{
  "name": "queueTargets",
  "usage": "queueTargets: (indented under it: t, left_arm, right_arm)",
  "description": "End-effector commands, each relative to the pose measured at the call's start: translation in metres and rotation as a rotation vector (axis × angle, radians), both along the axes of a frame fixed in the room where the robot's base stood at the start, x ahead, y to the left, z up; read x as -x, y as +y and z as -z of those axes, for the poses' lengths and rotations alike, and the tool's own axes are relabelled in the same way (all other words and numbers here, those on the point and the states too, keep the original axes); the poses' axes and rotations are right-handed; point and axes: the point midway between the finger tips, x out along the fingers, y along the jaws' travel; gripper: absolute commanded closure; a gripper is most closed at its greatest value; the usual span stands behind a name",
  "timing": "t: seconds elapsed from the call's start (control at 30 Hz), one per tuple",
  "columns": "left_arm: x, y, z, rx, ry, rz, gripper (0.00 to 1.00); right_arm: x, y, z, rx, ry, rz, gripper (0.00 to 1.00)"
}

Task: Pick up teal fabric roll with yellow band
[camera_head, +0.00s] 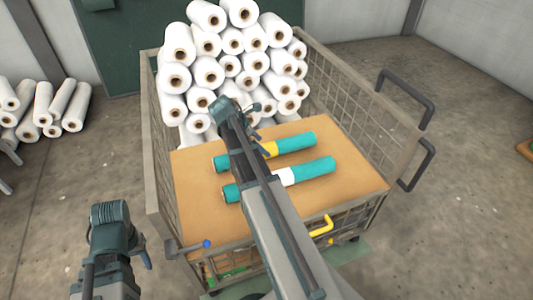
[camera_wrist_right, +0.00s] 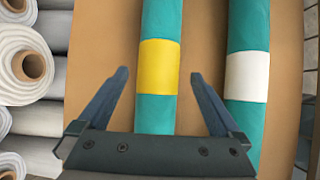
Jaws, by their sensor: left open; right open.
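The teal roll with a yellow band (camera_head: 295,144) lies on the cart's brown board, partly hidden behind my right arm in the head view. In the right wrist view, its yellow band (camera_wrist_right: 159,65) shows between the fingers of my right gripper (camera_wrist_right: 159,76), which is open and empty. The fingers appear on either side of the roll, above it; the height gap is hard to tell. In the head view my right gripper (camera_head: 254,132) is over the board near this roll. My left gripper (camera_head: 142,250) is outside the cart at lower left; its jaws are small but look open.
A teal roll with a white band (camera_head: 318,168) lies alongside, nearer the cart's front; it also shows in the wrist view (camera_wrist_right: 246,75). White rolls (camera_head: 230,68) are stacked at the back of the mesh-walled cart (camera_head: 155,165). More white rolls (camera_head: 45,108) lie at far left.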

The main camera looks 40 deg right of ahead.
Motion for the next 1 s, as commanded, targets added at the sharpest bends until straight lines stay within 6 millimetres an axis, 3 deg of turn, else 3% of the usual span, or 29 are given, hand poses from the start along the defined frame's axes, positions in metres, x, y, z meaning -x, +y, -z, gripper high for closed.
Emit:
queueTargets:
  t: [0.33, 0.63, 1.0]
  left_arm:
    - [0.0, -0.001, 0.041, 0.004, -0.001, 0.002, 0.51]
    - [0.0, -0.001, 0.042, 0.003, 0.0, 0.0, 0.51]
    - [0.0, -0.001, 0.042, 0.003, 0.0, 0.0, 0.51]
  right_arm:
    - [0.004, -0.02, 0.041, 0.0, -0.001, 0.001, 0.0]
    - [0.005, -0.024, 0.042, 0.0, 0.0, 0.0, 0.0]
    - [0.005, -0.023, 0.042, 0.0, 0.0, 0.0, 0.65]
